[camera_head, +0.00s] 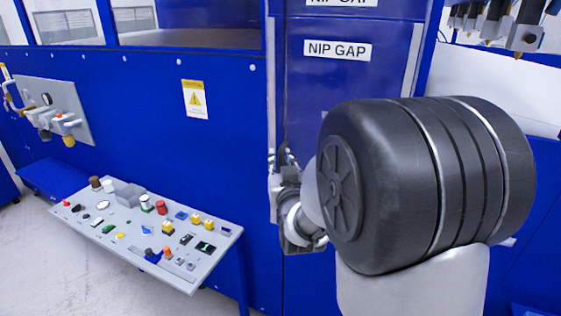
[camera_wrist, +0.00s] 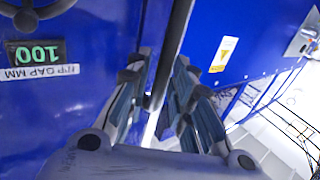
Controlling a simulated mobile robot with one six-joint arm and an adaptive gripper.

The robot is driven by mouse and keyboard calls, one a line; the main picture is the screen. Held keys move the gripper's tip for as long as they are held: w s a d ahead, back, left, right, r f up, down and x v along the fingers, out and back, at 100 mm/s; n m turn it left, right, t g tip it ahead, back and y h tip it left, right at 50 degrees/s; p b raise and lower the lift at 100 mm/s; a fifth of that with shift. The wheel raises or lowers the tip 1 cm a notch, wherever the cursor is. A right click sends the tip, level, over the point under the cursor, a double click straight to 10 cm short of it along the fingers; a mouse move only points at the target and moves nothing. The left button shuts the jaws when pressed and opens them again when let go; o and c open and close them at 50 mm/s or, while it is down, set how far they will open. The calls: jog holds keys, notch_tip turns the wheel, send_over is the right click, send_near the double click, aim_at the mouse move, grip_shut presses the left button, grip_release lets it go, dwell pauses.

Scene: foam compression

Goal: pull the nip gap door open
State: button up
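The nip gap door (camera_head: 312,100) is a blue panel with white NIP GAP labels, upright in the machine front. It looks shut, flush with the frame beside it. In the wrist view the door (camera_wrist: 60,115) shows at left, with a green 100 readout (camera_wrist: 38,53) upside down. A dark bar handle (camera_wrist: 167,60) runs along its edge. My gripper (camera_wrist: 162,78) has one finger on each side of the bar. A light gap shows between the bar and the right finger, so the fingers look open around it. In the head view my gripper (camera_head: 284,160) is partly hidden by my arm.
A grey control panel (camera_head: 128,250) with several buttons juts out at lower left. A yellow warning label (camera_head: 195,99) is on the blue wall left of the door. A valve plate (camera_head: 75,95) hangs further left. Nozzles (camera_head: 525,38) hang at upper right.

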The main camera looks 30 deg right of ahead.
grip_shut()
dwell(0.5)
